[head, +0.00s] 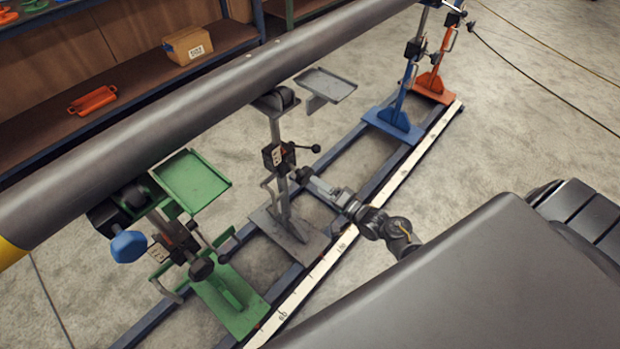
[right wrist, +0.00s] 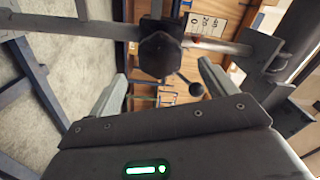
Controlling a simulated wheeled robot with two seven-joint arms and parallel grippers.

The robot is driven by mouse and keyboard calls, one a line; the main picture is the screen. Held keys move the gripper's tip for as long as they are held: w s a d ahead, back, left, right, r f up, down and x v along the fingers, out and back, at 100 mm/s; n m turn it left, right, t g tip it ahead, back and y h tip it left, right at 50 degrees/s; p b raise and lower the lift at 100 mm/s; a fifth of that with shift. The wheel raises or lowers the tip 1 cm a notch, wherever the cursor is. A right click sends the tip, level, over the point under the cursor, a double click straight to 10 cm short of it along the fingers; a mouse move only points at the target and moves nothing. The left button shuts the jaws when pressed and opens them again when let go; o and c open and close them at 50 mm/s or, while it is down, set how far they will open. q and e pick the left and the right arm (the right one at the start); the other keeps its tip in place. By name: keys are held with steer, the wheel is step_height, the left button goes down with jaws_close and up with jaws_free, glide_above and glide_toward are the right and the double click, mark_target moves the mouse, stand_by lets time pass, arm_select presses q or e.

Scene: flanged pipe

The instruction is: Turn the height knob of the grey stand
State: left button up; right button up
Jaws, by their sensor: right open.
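The grey stand (head: 283,190) stands upright under the pipe (head: 190,95), on the floor rail. Its black height-clamp block (head: 273,157) carries a lever with a black ball end (head: 316,148). In the right wrist view a dark many-sided knob (right wrist: 160,55) on the post and the lever's ball (right wrist: 196,89) show ahead of the fingers. My right gripper (head: 304,175) is just right of the post, slightly below the block. In the right wrist view its fingers (right wrist: 164,72) are apart, with nothing held between them. My left gripper is not in view.
A green stand (head: 225,300) with a green tray (head: 190,181) is at left. A grey tray (head: 325,84) juts out right of the grey stand's top. Blue (head: 394,118) and orange (head: 435,85) stands are farther back. A shelf (head: 130,90) runs behind the pipe.

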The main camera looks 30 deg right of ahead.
steer(key=shift+v, duration=1.55)
